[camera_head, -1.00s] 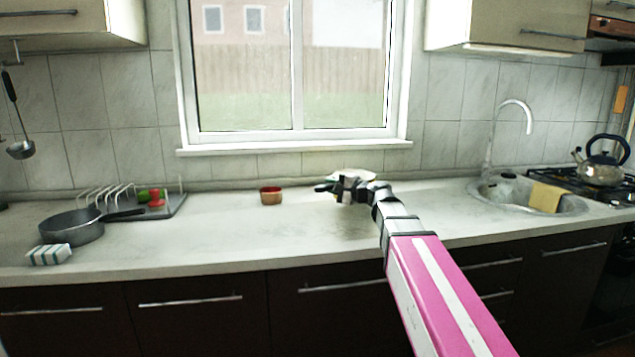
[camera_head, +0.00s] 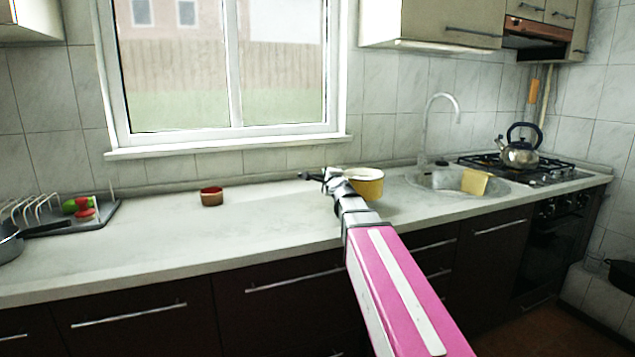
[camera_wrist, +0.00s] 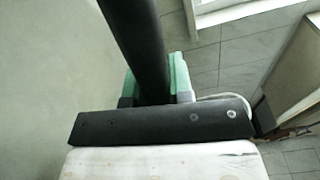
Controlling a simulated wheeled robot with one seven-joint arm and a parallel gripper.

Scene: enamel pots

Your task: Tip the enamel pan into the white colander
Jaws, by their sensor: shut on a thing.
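My gripper (camera_head: 331,182) is above the counter, right of centre in the head view. In the wrist view its green fingertips (camera_wrist: 155,88) are closed around a thick dark handle (camera_wrist: 138,38). A yellow pan with a pale rim (camera_head: 368,188), which looks like the enamel pan, shows just behind and right of my wrist. My arm partly hides it, and its exact tilt is hard to tell. A pale curved edge (camera_wrist: 228,97) shows beside the gripper in the wrist view. I cannot make out a white colander.
A small red-brown bowl (camera_head: 211,197) stands on the counter (camera_head: 150,240). A dish rack (camera_head: 104,216) and dark skillet (camera_head: 8,245) are at left.

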